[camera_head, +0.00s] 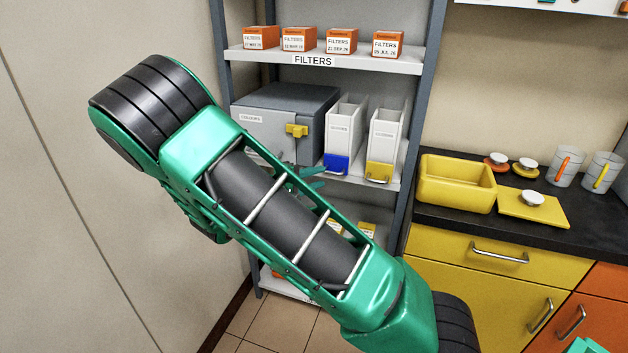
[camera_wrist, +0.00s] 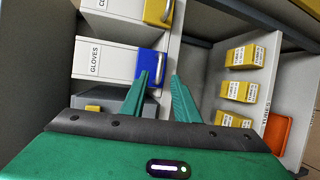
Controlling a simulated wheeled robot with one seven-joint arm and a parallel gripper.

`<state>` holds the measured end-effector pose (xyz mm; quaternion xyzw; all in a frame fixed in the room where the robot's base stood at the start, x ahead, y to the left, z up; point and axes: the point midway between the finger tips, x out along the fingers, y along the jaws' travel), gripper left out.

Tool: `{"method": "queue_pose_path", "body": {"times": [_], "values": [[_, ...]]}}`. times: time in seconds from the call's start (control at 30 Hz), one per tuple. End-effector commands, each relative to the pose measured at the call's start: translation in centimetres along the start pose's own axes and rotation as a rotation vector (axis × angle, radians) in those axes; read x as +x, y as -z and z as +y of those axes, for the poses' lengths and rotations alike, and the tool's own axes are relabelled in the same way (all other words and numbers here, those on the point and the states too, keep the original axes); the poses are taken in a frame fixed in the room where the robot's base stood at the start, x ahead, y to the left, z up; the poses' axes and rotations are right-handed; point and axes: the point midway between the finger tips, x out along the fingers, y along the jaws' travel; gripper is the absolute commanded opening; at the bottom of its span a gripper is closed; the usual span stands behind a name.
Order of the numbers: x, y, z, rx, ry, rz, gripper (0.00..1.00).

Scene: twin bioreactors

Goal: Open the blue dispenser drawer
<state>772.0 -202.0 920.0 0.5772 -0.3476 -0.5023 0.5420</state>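The blue dispenser drawer (camera_head: 336,164) is the blue front at the foot of a white dispenser (camera_head: 345,123) on the middle shelf. In the wrist view the blue drawer (camera_wrist: 149,64) shows beside a "GLOVES" label, with a pale handle on its front. It looks shut. My gripper (camera_wrist: 161,76) is open, its two green fingers apart. The fingertips are close to the handle and partly overlap the drawer front; I cannot tell whether they touch it. In the head view my gripper (camera_head: 314,177) is mostly hidden behind my arm, just left of the drawer.
A second dispenser with a yellow drawer (camera_head: 379,172) stands to the right. A grey box (camera_head: 285,116) with a yellow latch stands to the left. Filter boxes (camera_head: 341,41) line the shelf above. A black counter (camera_head: 590,222) holding a yellow tub (camera_head: 457,190) is at right.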

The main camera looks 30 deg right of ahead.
Motion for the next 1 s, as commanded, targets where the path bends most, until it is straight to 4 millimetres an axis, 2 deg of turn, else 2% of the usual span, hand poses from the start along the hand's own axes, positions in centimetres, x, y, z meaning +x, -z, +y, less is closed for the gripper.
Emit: {"method": "queue_pose_path", "body": {"times": [0.1,0.3,0.7,0.73,0.83,1.0], "values": [[2.1,-0.1,0.0,0.000,0.000,-0.003,0.28],[4.4,0.0,0.0,0.000,0.001,-0.002,0.28],[5.1,0.0,0.0,0.000,0.001,0.000,0.28],[5.1,0.0,0.0,0.000,0.001,0.000,0.26],[5.1,0.0,0.0,0.000,0.001,-0.001,0.02],[5.1,0.0,-0.1,-0.001,0.002,-0.001,0.00]]}}
